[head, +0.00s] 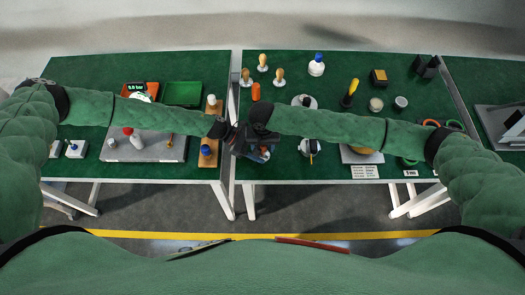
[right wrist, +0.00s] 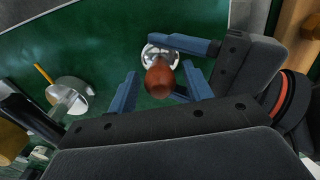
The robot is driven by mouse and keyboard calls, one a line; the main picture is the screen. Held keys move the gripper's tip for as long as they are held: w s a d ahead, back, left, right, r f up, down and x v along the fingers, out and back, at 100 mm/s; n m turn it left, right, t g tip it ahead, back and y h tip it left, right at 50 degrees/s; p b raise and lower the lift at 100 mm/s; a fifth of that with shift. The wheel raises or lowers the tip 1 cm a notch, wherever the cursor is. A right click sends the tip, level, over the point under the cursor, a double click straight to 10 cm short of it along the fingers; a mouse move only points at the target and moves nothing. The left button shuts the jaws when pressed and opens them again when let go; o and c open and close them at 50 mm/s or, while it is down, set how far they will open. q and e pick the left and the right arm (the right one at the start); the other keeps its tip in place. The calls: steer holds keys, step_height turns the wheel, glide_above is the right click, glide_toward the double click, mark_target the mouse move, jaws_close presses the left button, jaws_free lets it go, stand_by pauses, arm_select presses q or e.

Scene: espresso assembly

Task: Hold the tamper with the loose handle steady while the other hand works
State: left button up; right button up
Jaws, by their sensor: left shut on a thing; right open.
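The tamper, with a red-brown rounded handle (right wrist: 159,79) and a shiny metal base (right wrist: 152,52), shows in the right wrist view. My left gripper (right wrist: 168,46) reaches in from the right there and is shut on the tamper low down, near the metal part. My right gripper (right wrist: 160,87) is open, with one blue finger on each side of the handle and visible gaps. In the head view, my left gripper (head: 239,139) and right gripper (head: 258,150) meet at the inner edges of the two tables. They mostly hide the tamper there.
Several wood-handled tools (head: 262,62) and an orange cylinder (head: 256,91) stand behind the grippers. A metal pitcher (head: 310,147) stands to their right, and a wooden stand (head: 209,140) to their left. A narrow gap separates the two green tables.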

step_height(320, 180, up, 12)
stand_by(0.6)
steer(key=shift+c, duration=0.5)
steer(key=shift+w+d+f+n+h, duration=0.1)
steer(key=shift+d+f+n+h, duration=0.15)
steer(key=shift+f, duration=0.2)
steer(key=shift+w+d+f+n+h, duration=0.15)
steer(key=shift+d+f, duration=0.15)
steer(key=shift+f, duration=0.15)
steer(key=shift+s+a+f+m+y, duration=0.15)
steer(key=shift+s+a+m+y, duration=0.15)
steer(key=shift+a+y, duration=0.15)
steer(key=shift+w+a+f, duration=0.1)
steer(key=shift+f, duration=4.9)
